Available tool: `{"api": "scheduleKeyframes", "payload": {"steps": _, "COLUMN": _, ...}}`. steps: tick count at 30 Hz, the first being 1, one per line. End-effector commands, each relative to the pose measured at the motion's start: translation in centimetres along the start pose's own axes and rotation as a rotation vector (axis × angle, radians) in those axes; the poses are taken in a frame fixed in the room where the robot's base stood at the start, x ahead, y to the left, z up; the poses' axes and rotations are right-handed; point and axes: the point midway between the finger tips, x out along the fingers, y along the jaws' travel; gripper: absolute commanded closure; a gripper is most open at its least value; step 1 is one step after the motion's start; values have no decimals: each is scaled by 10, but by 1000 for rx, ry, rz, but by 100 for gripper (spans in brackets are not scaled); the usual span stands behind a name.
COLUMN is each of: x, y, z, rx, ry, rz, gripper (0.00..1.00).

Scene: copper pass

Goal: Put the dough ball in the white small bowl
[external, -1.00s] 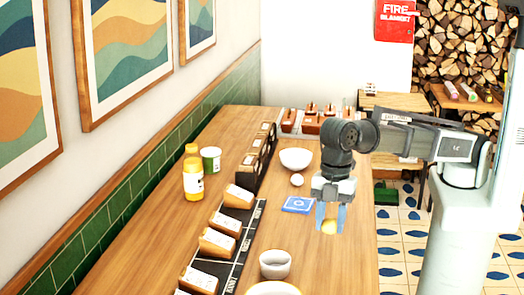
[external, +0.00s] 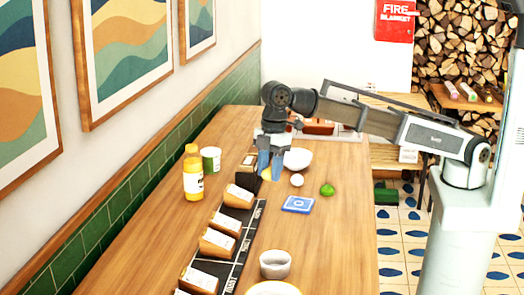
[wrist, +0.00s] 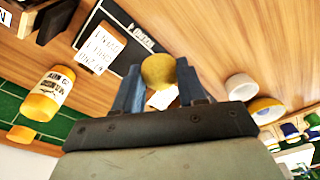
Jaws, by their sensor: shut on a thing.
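My gripper (external: 270,170) is shut on a round yellow-tan ball (wrist: 158,70), which looks like the dough ball, and holds it between the fingertips. In the external view the ball shows as a small yellow patch (external: 267,174). A white bowl (external: 300,158) stands just right of my gripper, its left edge hidden by the fingers. A small white bowl (external: 275,264) stands near the front, and in the wrist view a small white bowl (wrist: 241,87) is right of the fingers. The gripper's height above the table is hard to tell.
A yellow bottle (external: 193,176) and green-white cup (external: 211,159) stand left. Labelled blocks (external: 218,243) line a dark strip. A larger bowl (external: 272,288) is at the front.

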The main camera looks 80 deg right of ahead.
Motion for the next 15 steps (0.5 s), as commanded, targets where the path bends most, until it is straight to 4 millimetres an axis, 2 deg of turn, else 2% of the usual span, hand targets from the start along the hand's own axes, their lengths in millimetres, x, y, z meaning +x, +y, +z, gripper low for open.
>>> {"api": "scheduleKeyframes", "payload": {"steps": 1, "x": -3, "y": 17, "z": 11, "rx": 28, "ry": 0, "rz": 3, "gripper": 89}}
{"api": "scheduleKeyframes", "payload": {"steps": 3, "x": -7, "y": 36, "z": 25, "rx": 60, "ry": 0, "rz": 7, "gripper": 89}}
{"api": "scheduleKeyframes", "payload": {"steps": 8, "x": -15, "y": 77, "z": 59, "rx": 133, "ry": -1, "rz": 16, "gripper": 89}}
{"api": "scheduleKeyframes", "payload": {"steps": 15, "x": -29, "y": 132, "z": 116, "rx": 244, "ry": 0, "rz": 30, "gripper": 89}}
